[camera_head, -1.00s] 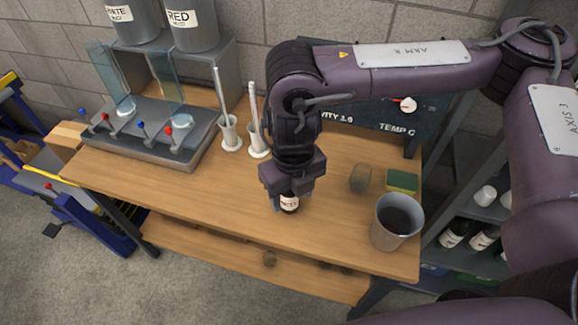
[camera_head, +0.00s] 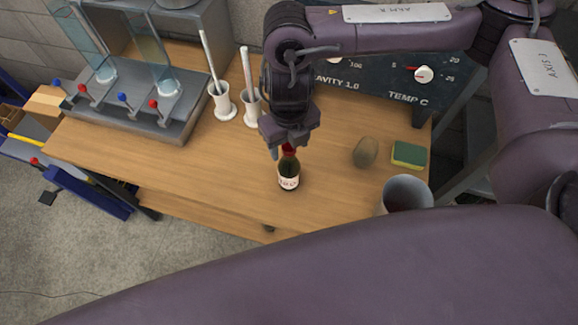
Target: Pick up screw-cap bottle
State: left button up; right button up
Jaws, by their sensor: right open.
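A dark bottle with a red cap and a white label (camera_head: 288,183) stands upright on the wooden table (camera_head: 190,175). My right gripper (camera_head: 286,150) is open and points down at the top of the bottle. Its fingers are near the red cap, one on the left and one on the right. Whether they touch it I cannot tell. The lower part of the bottle is clear of the gripper. My left gripper is not in view.
A grey cup (camera_head: 407,192), a green and yellow sponge (camera_head: 409,155) and a brownish cork-like lump (camera_head: 365,152) are to the right. Two white holders with rods (camera_head: 221,102) and a grey filling stand (camera_head: 140,118) are at the left. The table's left front is clear.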

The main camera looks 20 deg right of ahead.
aim_at(289, 167)
notch_tip(289, 167, down, 2)
jog(key=shift+f, duration=0.15)
jog(key=shift+c, duration=1.3)
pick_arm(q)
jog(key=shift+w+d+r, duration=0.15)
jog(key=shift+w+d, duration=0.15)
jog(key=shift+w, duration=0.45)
pick_arm(e)
grip_shut()
